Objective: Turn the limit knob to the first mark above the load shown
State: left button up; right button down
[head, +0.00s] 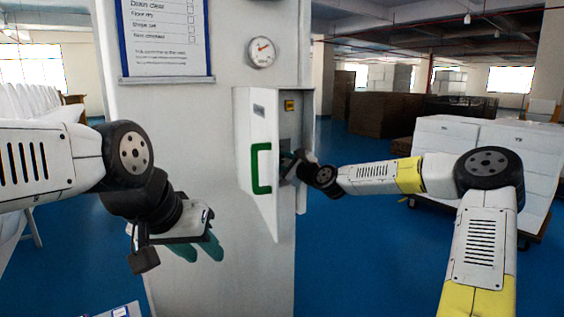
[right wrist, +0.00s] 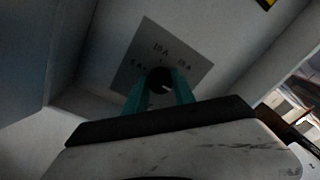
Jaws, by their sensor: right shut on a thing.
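The limit knob (right wrist: 159,79) is dark and round, on a grey plate (right wrist: 196,70) with printed marks; one reads about 10 A, the others are blurred. My right gripper (right wrist: 161,86) has its teal fingers on both sides of the knob and is shut on it. In the head view the right wrist reaches into the open wall box (head: 300,112), and the door hides the fingers and knob. A round gauge (head: 261,52) with a red needle is above the box; its numbers are too small to read. My left gripper (head: 198,250) hangs empty, teal fingers apart.
The box door (head: 258,150) with a green handle (head: 261,168) stands open to the left of my right wrist. A checklist board (head: 166,38) hangs on the panel (head: 215,130). Stacked white boxes (head: 440,140) stand on a cart at right.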

jog(key=shift+n, duration=0.3)
jog(key=n, duration=0.5)
jog(key=shift+f+n, duration=0.15)
jog(key=shift+n, duration=0.15)
jog(key=n, duration=0.5)
jog(key=shift+f+n+y, duration=0.1)
jog(key=shift+n+y, duration=0.2)
jog(key=n, duration=0.6)
jog(key=shift+f+n+y, duration=0.1)
jog(key=shift+n+y, duration=0.2)
jog(key=shift+n, duration=0.1)
jog(key=n, duration=0.6)
jog(key=shift+w+d, duration=0.1)
jog(key=shift+d, duration=0.05)
jog(key=shift+f, duration=0.1)
jog(key=c, duration=1)
grip_release()
jog(key=shift+c, duration=0.2)
